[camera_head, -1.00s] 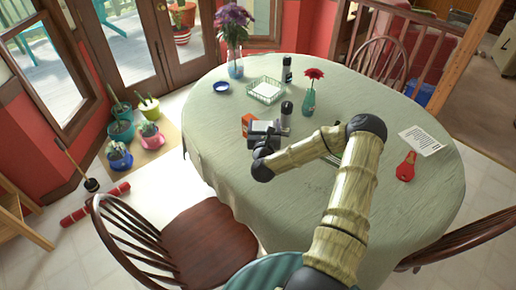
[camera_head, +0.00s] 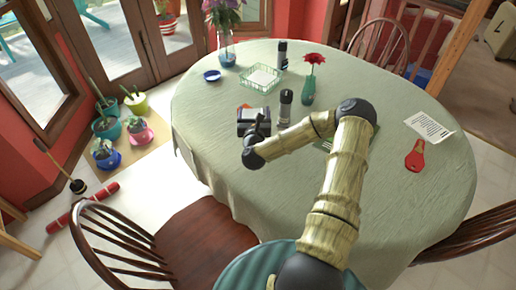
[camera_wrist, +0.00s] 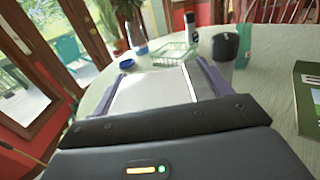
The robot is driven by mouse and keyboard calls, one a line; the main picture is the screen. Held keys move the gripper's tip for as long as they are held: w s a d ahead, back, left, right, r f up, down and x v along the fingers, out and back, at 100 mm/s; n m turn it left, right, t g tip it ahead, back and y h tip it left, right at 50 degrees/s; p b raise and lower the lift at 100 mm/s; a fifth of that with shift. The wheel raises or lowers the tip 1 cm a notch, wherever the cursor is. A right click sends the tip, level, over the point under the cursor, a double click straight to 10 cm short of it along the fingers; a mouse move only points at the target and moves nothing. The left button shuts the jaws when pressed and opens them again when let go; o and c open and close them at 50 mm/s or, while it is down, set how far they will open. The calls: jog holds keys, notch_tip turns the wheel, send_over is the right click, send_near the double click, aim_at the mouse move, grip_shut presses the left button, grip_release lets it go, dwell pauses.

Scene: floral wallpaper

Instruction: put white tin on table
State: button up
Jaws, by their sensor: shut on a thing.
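The white tin (camera_wrist: 150,88) is a flat, pale, rectangular thing in the wrist view, between the two purplish fingers of my gripper (camera_wrist: 165,80). My gripper is shut on it. In the head view my gripper (camera_head: 254,122) is over the left part of the table (camera_head: 225,165), with the pale tin (camera_head: 252,114) showing in small part. I cannot tell whether the tin touches the cloth. The round table has a pale green cloth.
Just behind my gripper are a partly hidden orange thing (camera_head: 244,107) and a black-topped grinder (camera_head: 285,107). Free cloth lies at the front left.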

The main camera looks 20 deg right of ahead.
jog(key=shift+w+f+b, duration=0.15)
jog(key=shift+f+b, duration=0.7)
jog(key=shift+f, duration=0.15)
jog(key=shift+w+f+b, duration=0.15)
jog(key=shift+f+b, duration=0.65)
jog(key=shift+f, duration=0.15)
jog(key=shift+r, duration=0.1)
jog(key=shift+f, duration=3.15)
jog(key=shift+f, duration=0.1)
jog(key=shift+f, duration=1.75)
